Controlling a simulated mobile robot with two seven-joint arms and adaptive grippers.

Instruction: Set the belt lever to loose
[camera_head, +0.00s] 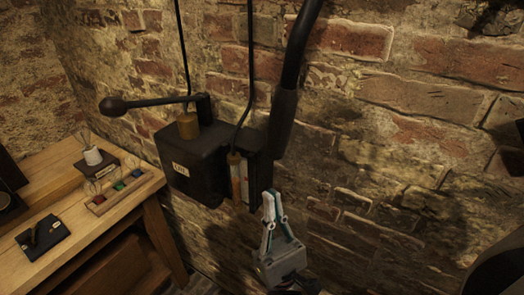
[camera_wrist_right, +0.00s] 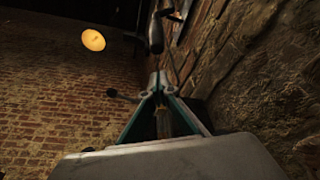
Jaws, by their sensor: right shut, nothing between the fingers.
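A long dark bar (camera_head: 285,115) with a thicker lower sleeve comes down from the top edge in the head view, in front of the brick wall. It looks like a lever, but I see no loose or tight mark on it. My right gripper (camera_head: 270,195) points up just below the bar's lower end, its fingertips together and empty. The wrist view shows the shut fingertips (camera_wrist_right: 158,82) below the end of a dark rod (camera_wrist_right: 155,35); a gap seems to separate them. A crank arm with a ball knob (camera_head: 113,106) tops the black wall box (camera_head: 192,150). My left gripper is out of view.
Cables (camera_head: 250,65) run up the wall. Room right of the gripper looks free.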

